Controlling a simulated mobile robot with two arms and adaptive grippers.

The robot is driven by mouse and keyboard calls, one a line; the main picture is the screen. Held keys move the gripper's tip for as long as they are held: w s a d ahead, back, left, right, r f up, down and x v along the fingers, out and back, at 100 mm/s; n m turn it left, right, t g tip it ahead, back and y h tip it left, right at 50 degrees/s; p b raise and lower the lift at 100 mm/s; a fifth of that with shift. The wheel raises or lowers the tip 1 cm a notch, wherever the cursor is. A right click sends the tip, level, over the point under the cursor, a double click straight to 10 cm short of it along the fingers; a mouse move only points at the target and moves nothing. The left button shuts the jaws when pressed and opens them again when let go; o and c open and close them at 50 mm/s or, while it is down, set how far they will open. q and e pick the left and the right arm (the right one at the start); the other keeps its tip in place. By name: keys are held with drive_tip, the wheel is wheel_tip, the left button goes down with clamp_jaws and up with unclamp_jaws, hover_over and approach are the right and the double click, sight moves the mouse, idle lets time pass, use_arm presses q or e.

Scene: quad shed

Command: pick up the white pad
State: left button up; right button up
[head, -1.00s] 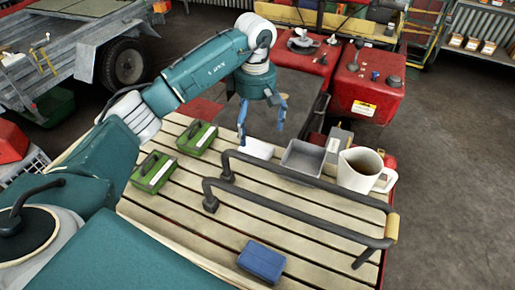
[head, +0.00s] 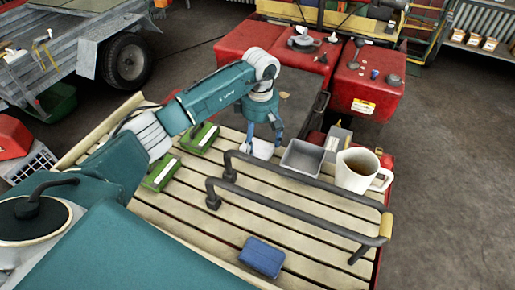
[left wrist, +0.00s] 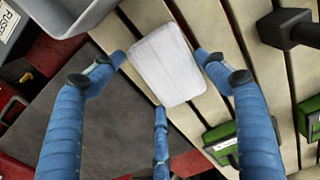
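The white pad (head: 263,149) lies flat on the wooden slats near the far edge of the deck. My left gripper (head: 264,146) is over it, pointing down. In the left wrist view the pad (left wrist: 165,65) is a white rounded rectangle, fully visible. The blue fingers of my left gripper (left wrist: 161,75) are spread apart: one at the pad's left side, one at its right, and one below its lower edge. They look close to the pad; I cannot tell whether they touch it. The gripper is open and empty. My right gripper is not in view.
A grey metal tray (head: 302,158) stands just right of the pad, with a white jug (head: 358,171) of brown liquid beyond it. Dark rails (head: 300,178) cross the slatted deck (head: 215,225). Green boxes (head: 200,139) are to the left, and a blue box (head: 262,257) is in front.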

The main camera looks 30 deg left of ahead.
use_arm(q)
drive_tip(key=shift+c, duration=1.4)
drive_tip(key=shift+r, duration=0.15)
drive_tip(key=shift+w+r+b, duration=0.1)
drive_tip(key=shift+r+b, duration=0.2)
drive_tip(key=shift+r, duration=0.35)
wheel_tip(320, 180, up, 11)
drive_tip(key=b, duration=0.3)
wheel_tip(320, 180, up, 8)
drive_tip(key=f, duration=0.1)
hover_over(260, 143)
drive_tip(key=shift+r, duration=0.25)
